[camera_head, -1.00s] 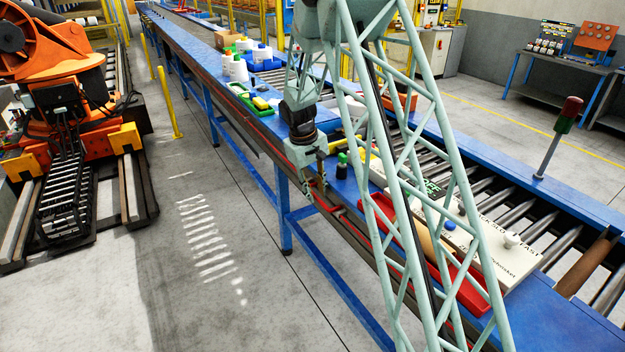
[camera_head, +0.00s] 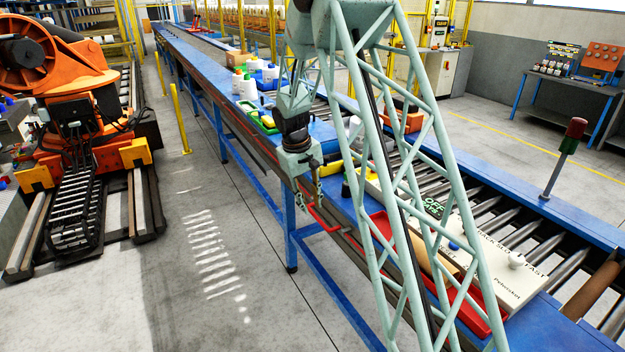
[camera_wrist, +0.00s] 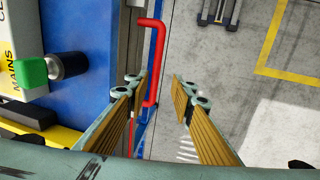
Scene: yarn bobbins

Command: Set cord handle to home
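A red bar handle (camera_wrist: 157,55) runs along the edge of the blue table in the wrist view. I take it to be the cord handle; in the head view a red bar (camera_head: 322,219) sticks out from the table's side. My gripper (camera_wrist: 160,92) is open and empty, pointing down at the table edge. The lower end of the bar shows between the fingertips, close to the left one; I cannot tell the height gap. In the head view my gripper (camera_head: 310,196) is just above and left of the bar.
A red tray (camera_head: 478,312) and a lettered white board (camera_head: 505,282) lie to the right. Bare floor (camera_wrist: 240,100) lies right of the table edge.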

